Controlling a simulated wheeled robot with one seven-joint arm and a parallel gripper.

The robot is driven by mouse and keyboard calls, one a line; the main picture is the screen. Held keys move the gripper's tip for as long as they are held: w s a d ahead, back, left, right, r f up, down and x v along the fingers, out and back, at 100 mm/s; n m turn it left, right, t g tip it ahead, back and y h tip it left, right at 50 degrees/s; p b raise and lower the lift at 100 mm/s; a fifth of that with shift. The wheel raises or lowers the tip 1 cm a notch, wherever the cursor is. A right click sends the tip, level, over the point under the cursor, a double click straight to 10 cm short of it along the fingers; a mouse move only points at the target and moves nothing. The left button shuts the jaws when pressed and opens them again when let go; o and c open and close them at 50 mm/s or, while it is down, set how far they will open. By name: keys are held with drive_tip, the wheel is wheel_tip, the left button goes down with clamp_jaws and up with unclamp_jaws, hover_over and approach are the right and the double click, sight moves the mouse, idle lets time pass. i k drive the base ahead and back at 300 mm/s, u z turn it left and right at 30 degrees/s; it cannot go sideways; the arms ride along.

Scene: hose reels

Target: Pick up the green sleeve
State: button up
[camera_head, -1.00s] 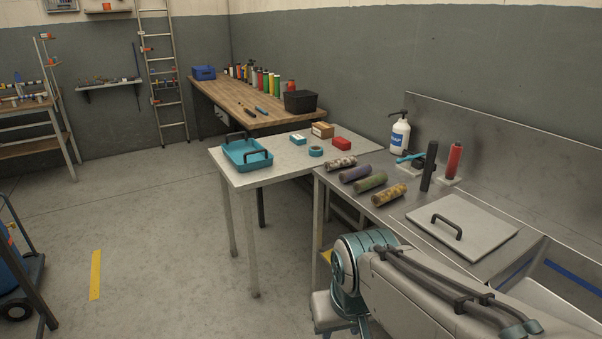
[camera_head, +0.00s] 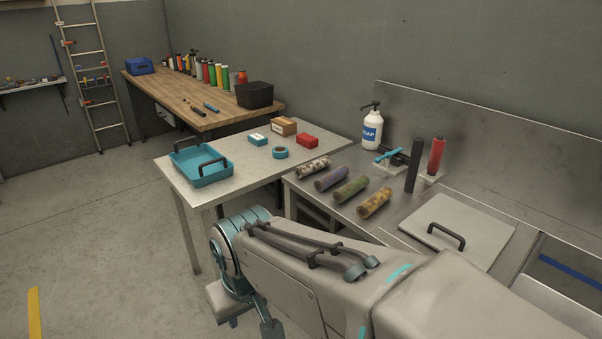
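The green sleeve (camera_head: 350,189) is a mottled green cylinder lying on its side on the metal counter (camera_head: 400,230). It is third from the left in a slanted row of sleeves. The purple sleeve (camera_head: 331,179) lies to its left, and the yellow-brown sleeve (camera_head: 374,203) to its right. A grey-white speckled sleeve (camera_head: 313,167) lies at the left end. Small gaps separate them, and nothing touches the green one. My arm crosses the front of the counter, below the row. My gripper's fingers do not show.
A black upright cylinder (camera_head: 414,166), red bottle (camera_head: 436,156), soap bottle (camera_head: 372,130) and blue-handled tap (camera_head: 389,156) stand behind the row. A handled lid (camera_head: 460,220) lies to the right. A pale table (camera_head: 240,175) with a teal tray (camera_head: 203,180) adjoins at left.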

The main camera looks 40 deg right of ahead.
sight(346, 191)
drive_tip(key=z, duration=0.7)
drive_tip(key=i, duration=0.85)
drive_tip(key=z, duration=0.95)
